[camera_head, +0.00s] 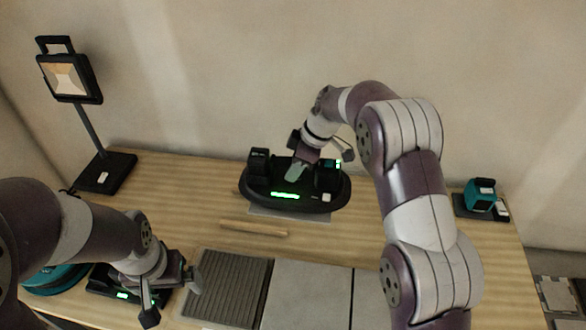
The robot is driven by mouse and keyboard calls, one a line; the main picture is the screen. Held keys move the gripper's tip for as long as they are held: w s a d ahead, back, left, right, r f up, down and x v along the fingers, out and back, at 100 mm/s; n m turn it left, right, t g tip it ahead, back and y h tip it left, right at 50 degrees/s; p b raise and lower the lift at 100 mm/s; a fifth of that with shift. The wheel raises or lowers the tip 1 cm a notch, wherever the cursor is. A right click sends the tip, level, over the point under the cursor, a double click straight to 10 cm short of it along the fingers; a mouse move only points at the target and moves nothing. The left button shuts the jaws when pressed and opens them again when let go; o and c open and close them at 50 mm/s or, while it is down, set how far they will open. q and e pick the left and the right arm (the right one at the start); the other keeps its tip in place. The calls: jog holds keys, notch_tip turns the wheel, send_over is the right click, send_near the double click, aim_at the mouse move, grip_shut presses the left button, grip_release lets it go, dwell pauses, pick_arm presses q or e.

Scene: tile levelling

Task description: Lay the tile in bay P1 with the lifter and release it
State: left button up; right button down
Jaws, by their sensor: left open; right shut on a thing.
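The lifter (338,194), a black oval device with a green lit display, is at the back middle of the bench. My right gripper (297,170) is shut on its grip between two upright black blocks. A pale grey tile (290,214) shows as a thin edge under the lifter; the rest is hidden. A ribbed dark grey bed (226,289) lies at the front middle, with a smooth pale tile (306,294) to its right. No bay label is readable, so I cannot tell which bay is P1. My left gripper (171,297) is open and empty, left of the ribbed bed.
A black device (122,295) with a green light and a teal round object (55,279) are at the front left. A lamp (70,78) stands at the back left. A wooden strip (253,229) lies before the lifter. A teal tool (480,194) sits at right.

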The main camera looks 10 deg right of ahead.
jog(key=shift+w+r+p, duration=0.1)
jog(key=shift+r+p, duration=1.25)
jog(key=shift+r, duration=1.25)
jog(key=shift+a+r, duration=0.1)
jog(key=shift+a, duration=0.4)
jog(key=s+a+f+n+g+p, duration=0.2)
jog(key=s+a+f+n+p, duration=0.15)
jog(key=s+a, duration=0.45)
jog(key=s+a+f+n+g+p, duration=0.15)
jog(key=s+a+n+p, duration=0.35)
jog(key=a, duration=0.5)
jog(key=s+f+n+h+b, duration=0.1)
jog(key=s+f+n+b, duration=0.1)
jog(key=f+n, duration=0.1)
jog(key=s+f+n+g+h+b, duration=0.1)
jog(key=f+n+b, duration=0.2)
jog(key=f, duration=0.1)
jog(key=s+f+n+g+b, duration=0.1)
jog(key=s+f+n+b, duration=0.1)
jog(key=f+n, duration=0.1)
jog(key=shift+s+a+f+n+h, duration=0.3)
jog(key=shift+a+f+h, duration=0.1)
jog(key=shift+f, duration=0.3)
